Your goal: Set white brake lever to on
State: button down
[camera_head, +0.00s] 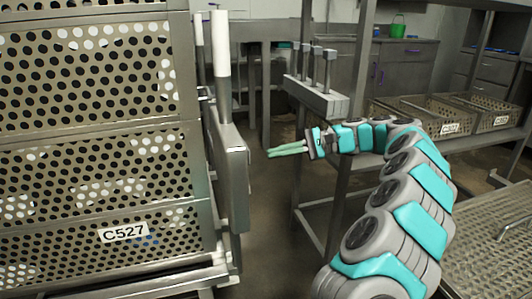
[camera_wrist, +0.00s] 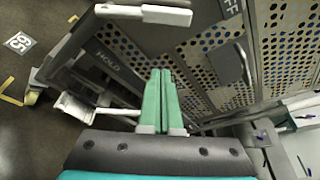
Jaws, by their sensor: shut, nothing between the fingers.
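A white lever (camera_head: 221,45) stands upright from a grey panel (camera_head: 228,155) at the right end of the perforated crate stack in the head view. A second, thinner white handle (camera_head: 198,45) shows just left of it. In the wrist view one white handle (camera_wrist: 145,14) lies across the top, and another white handle (camera_wrist: 90,110) is left of the fingers. The labels "HOLD" and "OFF" show on the grey metal there; I cannot tell which handle each belongs to. My gripper (camera_head: 272,153) is shut and empty, right of the panel and apart from it. Its green fingers show in the wrist view (camera_wrist: 160,72).
Perforated crates (camera_head: 90,135) labelled C527 fill the left. A grey block with several upright levers (camera_head: 318,95) sits on a rack behind my gripper. Shelves with crates (camera_head: 450,115) stand at right. The floor gap between panel and rack is narrow.

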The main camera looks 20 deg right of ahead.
aim_at(242, 166)
jog(key=s+a, duration=0.1)
jog(key=a, duration=0.7)
jog(key=shift+r, duration=0.4)
